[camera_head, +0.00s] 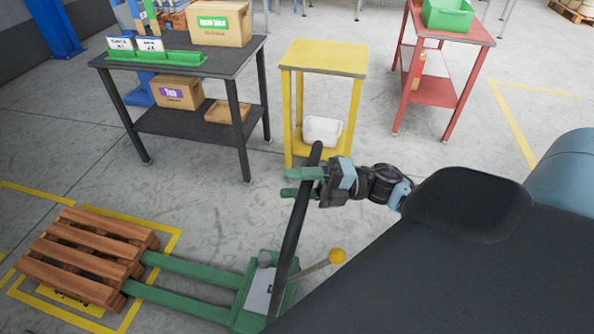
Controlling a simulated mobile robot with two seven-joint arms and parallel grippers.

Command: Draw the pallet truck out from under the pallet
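The green pallet truck (188,304) stands on the floor at the lower left. Its two forks run left to the brown wooden pallet (88,252), where their far ends are hidden beneath the slats. Its long black handle (291,238) rises from the body, leaning up and slightly right. My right gripper (285,182) is at the upper part of the handle, its green fingers reaching left across it with a gap between them. I cannot tell whether they are closed on the handle. My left gripper is not in view.
A yellow floor marking (172,246) surrounds the pallet. A lever with a yellow knob (337,256) sticks out right of the truck body. A dark table (245,65), a yellow stand (325,57) and a red table (440,90) stand behind. Floor between truck and dark table is clear.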

